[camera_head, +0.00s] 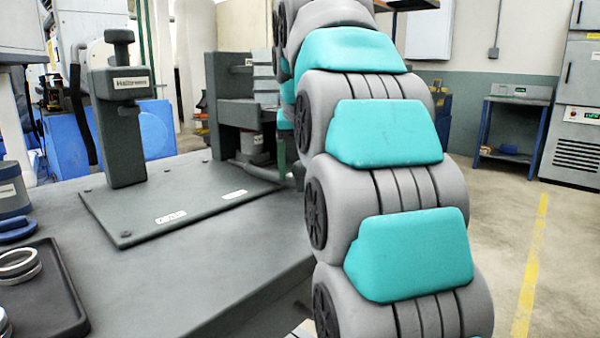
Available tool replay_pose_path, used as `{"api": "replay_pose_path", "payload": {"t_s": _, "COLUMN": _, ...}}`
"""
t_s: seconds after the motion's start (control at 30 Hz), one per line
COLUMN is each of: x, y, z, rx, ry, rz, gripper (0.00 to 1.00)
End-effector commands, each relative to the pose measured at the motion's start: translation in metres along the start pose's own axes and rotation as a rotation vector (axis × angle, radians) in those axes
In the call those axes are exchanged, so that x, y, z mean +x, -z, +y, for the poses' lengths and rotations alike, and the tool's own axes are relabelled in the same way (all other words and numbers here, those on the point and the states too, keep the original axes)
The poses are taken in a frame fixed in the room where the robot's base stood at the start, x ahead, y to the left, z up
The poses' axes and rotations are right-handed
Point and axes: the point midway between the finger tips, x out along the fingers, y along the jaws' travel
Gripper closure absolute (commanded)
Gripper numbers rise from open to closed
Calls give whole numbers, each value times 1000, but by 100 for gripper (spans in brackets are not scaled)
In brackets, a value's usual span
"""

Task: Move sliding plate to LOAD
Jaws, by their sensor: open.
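A flat dark grey plate (180,190) lies on the grey bench, with bolts at its corners. Two small white labels lie along its front edge, a left one (171,217) and a right one (235,194); their print is too small to read. A grey round part (252,158) sits low under the dark machine housing at the plate's back right. I cannot tell for sure which part is the sliding plate or where it stands against the labels. My arm rises at the right and bends down beyond the housing's right side; my gripper is hidden behind it.
A dark post with a knob and a nameplate (131,83) stands on the plate's left. A black tray (66,290) with metal rings (18,265) and a blue object (16,230) are at the bench's left. The bench front is clear. Open floor lies right.

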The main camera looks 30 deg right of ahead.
Motion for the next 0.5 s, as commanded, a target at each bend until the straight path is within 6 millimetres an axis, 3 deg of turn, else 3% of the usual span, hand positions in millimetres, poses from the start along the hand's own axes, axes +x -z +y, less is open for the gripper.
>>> {"api": "replay_pose_path", "payload": {"t_s": 0.3, "x": 4, "y": 0, "z": 0, "rx": 0, "ry": 0, "rz": 2, "gripper": 29}}
{"api": "replay_pose_path", "payload": {"t_s": 0.5, "x": 4, "y": 0, "z": 0, "rx": 0, "ry": 0, "rz": 1, "gripper": 50}}
